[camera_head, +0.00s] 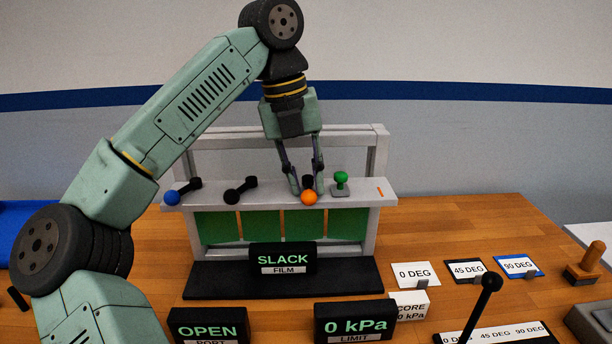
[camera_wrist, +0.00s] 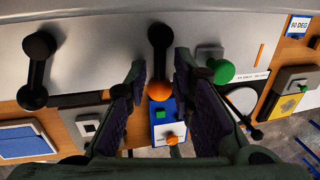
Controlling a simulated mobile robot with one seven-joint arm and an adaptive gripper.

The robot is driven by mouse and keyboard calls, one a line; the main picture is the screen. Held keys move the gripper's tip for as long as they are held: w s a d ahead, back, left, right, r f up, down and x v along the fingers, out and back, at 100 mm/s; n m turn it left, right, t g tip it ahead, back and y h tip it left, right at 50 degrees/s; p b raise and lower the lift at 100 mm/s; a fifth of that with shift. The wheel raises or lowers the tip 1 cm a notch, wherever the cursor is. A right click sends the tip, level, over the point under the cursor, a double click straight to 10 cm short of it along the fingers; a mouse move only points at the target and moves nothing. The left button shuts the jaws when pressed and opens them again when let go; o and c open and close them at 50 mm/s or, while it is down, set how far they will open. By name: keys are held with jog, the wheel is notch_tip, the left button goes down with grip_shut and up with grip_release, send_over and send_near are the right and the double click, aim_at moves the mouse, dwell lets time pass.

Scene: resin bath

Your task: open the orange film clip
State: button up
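The orange film clip is a black lever with an orange ball (camera_head: 309,198) at its near end, on the grey frame's top rail (camera_head: 365,190). In the wrist view its black pivot end (camera_wrist: 160,38) is at the top and the orange ball (camera_wrist: 160,91) hangs below. My gripper (camera_head: 307,190) is down at the clip, its two fingers apart, one on each side of the orange ball. In the wrist view the fingertips (camera_wrist: 159,72) flank the lever and the ball. I see narrow gaps, so contact is unclear.
A blue-ended clip (camera_head: 172,197) and a black clip (camera_head: 240,189) are left on the rail; a green knob (camera_head: 341,180) stands close on the right. Green film panels (camera_head: 262,224) hang below. A display (camera_head: 283,257) reads SLACK FILM. A black lever (camera_head: 488,285) stands front right.

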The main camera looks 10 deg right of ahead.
grip_shut()
jog(key=shift+a, duration=0.1)
jog(key=shift+w+a+m+g+y, duration=0.1)
jog(key=shift+w+a+m+g, duration=0.05)
jog(key=shift+m, duration=0.85)
jog(key=shift+w+a+m+g+y, duration=0.1)
jog(key=shift+w+a+m+g, duration=0.1)
jog(key=shift+m, duration=0.8)
jog(key=shift+w+a+m+g+y, duration=0.1)
jog(key=shift+a+m+g, duration=0.05)
jog(key=shift+m, duration=0.85)
jog(key=shift+a, duration=0.1)
jog(key=shift+o, duration=1.4)
grip_release()
jog(key=shift+w+a, duration=0.15)
